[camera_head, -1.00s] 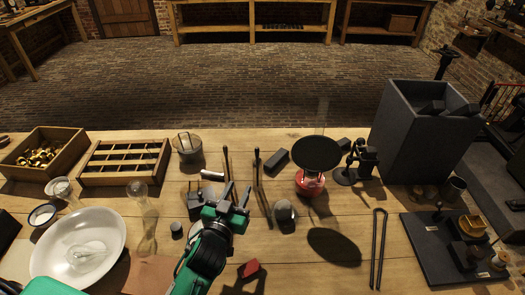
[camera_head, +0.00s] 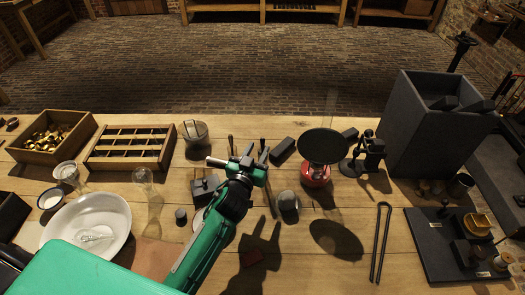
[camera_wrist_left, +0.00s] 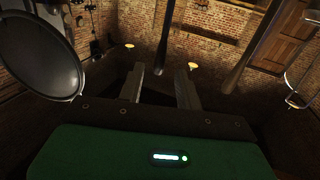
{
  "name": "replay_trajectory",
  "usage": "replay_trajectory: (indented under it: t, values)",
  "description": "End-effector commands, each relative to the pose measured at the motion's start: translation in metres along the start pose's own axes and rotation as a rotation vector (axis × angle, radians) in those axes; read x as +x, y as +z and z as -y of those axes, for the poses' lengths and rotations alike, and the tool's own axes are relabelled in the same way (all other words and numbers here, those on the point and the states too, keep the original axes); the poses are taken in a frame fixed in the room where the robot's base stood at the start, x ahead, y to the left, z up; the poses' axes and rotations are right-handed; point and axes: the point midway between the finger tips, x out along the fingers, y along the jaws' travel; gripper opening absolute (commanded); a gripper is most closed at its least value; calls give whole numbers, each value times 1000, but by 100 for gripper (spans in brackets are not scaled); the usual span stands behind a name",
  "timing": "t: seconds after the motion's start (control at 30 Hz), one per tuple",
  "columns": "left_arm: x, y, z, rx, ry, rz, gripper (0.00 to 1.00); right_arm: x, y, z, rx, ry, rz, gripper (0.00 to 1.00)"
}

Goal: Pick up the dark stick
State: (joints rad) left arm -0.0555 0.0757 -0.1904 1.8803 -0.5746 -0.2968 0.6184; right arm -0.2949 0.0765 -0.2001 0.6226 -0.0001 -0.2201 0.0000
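Two thin dark sticks stand upright near the middle of the table in the head view, one on the left (camera_head: 231,144) and one on the right (camera_head: 262,144). My left gripper (camera_head: 257,153) is open and empty, close to the right stick, whose lower part it hides. In the left wrist view, the open fingers (camera_wrist_left: 160,72) have one dark stick (camera_wrist_left: 171,35) in line with the gap between them. The other stick (camera_wrist_left: 242,45) is off to the right there. I cannot tell whether the fingers touch a stick. My right gripper is not in view.
A black round plate on a red base (camera_head: 316,175) stands close on the right, with a dark block (camera_head: 283,151) near it. A grey cylinder (camera_head: 288,202) is near my gripper. A slotted wooden tray (camera_head: 130,160) is left; a tall dark bin (camera_head: 425,125) is right.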

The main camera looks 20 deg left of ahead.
Motion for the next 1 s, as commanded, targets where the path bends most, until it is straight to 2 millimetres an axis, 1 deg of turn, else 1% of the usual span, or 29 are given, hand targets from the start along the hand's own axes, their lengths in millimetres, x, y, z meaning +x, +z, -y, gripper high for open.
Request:
replay_trajectory:
  t: [0.03,0.13,0.3,0.4,0.63,0.77,0.8,0.83,1.0]
  values:
    - [6,-4,0,1,0,-1,35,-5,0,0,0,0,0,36]
    - [21,-7,-1,1,-1,0,35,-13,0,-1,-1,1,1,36]
    - [41,-5,-1,1,0,-1,35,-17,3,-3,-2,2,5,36]
    - [46,-3,-1,-1,1,1,35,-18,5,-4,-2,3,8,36]
    - [47,-3,-1,0,1,0,35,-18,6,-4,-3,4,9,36]
    - [47,-3,-1,0,1,0,10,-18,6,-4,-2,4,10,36]
    - [47,-3,-1,0,1,0,2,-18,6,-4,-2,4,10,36]
    - [47,-3,-1,0,1,0,0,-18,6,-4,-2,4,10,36]
    - [47,-3,-1,0,1,0,0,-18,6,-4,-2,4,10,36]
